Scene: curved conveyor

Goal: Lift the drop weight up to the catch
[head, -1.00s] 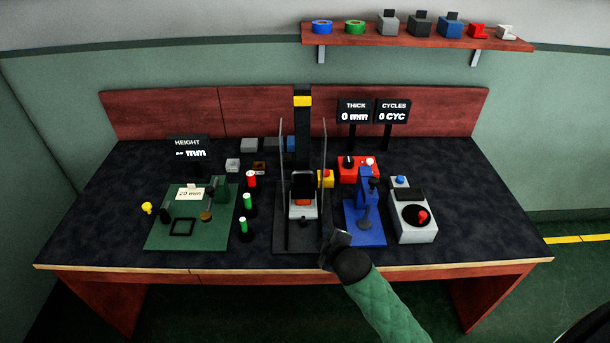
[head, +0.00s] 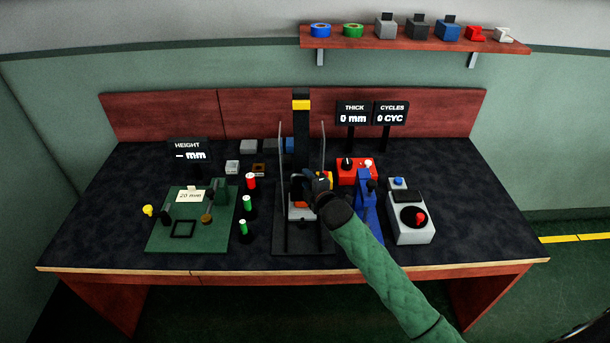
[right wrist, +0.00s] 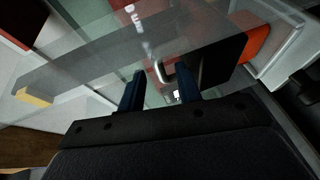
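The drop weight is a dark block (head: 296,189) between two clear upright panels of the drop tower, low on the tower and mostly hidden behind my right gripper. A black post (head: 301,125) with a yellow band (head: 301,104) rises behind it. My right gripper (head: 311,183) is at the weight. In the right wrist view, its two dark blue fingers (right wrist: 160,88) stand apart, with a shiny metal handle (right wrist: 163,68) showing between and beyond them. The dark weight (right wrist: 218,62) is seen past the fingers, with an orange part (right wrist: 257,43) beside it. Contact cannot be told. My left gripper is not in view.
The clear panel (head: 281,170) stands close left of the gripper. A blue press (head: 367,205) is under my right forearm, with a red box (head: 357,170) and grey box (head: 411,216) nearby.

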